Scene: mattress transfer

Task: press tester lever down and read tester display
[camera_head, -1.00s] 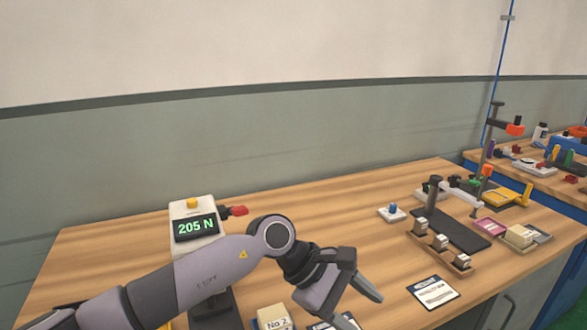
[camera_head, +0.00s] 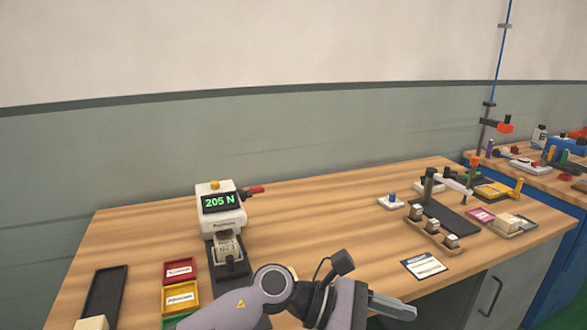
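The tester (camera_head: 222,222) is a white box with a yellow button on top, standing on the left part of the wooden bench. Its dark display (camera_head: 219,202) reads "205 N" in green. The red-tipped lever (camera_head: 257,189) sticks out to the right of the tester's head, roughly level. A pale labelled block (camera_head: 229,247) sits in the dark holder under the head; its label is too small to read surely. My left gripper (camera_head: 394,308) is at the bottom, right of and nearer than the tester, clear of the lever. Its fingers overlap, so their opening is unclear. My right gripper is out of view.
Red (camera_head: 178,271) and yellow (camera_head: 180,298) labelled trays and a long black tray (camera_head: 106,292) lie left of the tester. A printed card (camera_head: 424,265) and a wooden rack (camera_head: 432,236) with small blocks stand at right. The bench between tester and rack is clear.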

